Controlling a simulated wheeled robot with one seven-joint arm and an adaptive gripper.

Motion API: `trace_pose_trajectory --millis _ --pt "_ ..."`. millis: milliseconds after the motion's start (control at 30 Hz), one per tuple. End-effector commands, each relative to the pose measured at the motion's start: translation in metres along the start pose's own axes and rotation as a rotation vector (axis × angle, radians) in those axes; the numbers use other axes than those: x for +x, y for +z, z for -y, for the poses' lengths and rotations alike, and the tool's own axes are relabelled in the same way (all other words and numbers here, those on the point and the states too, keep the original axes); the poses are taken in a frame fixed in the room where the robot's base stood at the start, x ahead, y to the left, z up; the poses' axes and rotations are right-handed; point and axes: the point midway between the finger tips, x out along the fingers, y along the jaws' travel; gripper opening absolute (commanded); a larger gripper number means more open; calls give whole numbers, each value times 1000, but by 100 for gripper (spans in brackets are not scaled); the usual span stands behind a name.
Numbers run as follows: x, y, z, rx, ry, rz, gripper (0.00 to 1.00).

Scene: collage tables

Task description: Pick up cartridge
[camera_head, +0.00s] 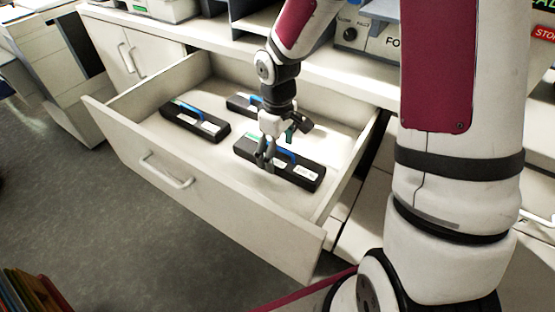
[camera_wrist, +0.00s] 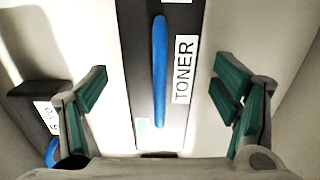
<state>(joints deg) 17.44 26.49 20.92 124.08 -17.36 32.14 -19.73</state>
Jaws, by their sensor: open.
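Three black toner cartridges with blue handles and white labels lie in an open drawer. The nearest cartridge (camera_head: 308,173) lies at the drawer's right front, under my gripper (camera_head: 268,158). In the wrist view this cartridge (camera_wrist: 142,62) runs lengthwise between my open fingers (camera_wrist: 160,100), with its blue handle and TONER label facing up. A finger stands on either side, with a gap to the cartridge. A second cartridge (camera_head: 190,122) lies at the left of the drawer. A third cartridge (camera_head: 240,103) lies farther back, partly hidden by my arm.
The drawer's front panel (camera_head: 205,190) and side walls (camera_head: 350,165) stand up around the cartridges. Part of another cartridge (camera_wrist: 40,95) shows at the left in the wrist view. A counter with devices (camera_head: 370,40) is behind the drawer. Grey floor lies in front.

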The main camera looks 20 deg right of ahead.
Motion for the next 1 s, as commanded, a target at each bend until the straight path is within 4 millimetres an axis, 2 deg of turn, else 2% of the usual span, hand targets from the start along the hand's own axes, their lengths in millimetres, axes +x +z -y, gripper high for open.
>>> trace_pose_trajectory --millis 100,333,633,867,1000 --pt "9 0 0 -1 0 1 82" --pt "9 0 0 0 0 0 82" --pt "9 0 0 0 0 0 14" --pt "7 0 0 0 1 -1 12" --pt "-4 -1 -1 1 3 -3 12"
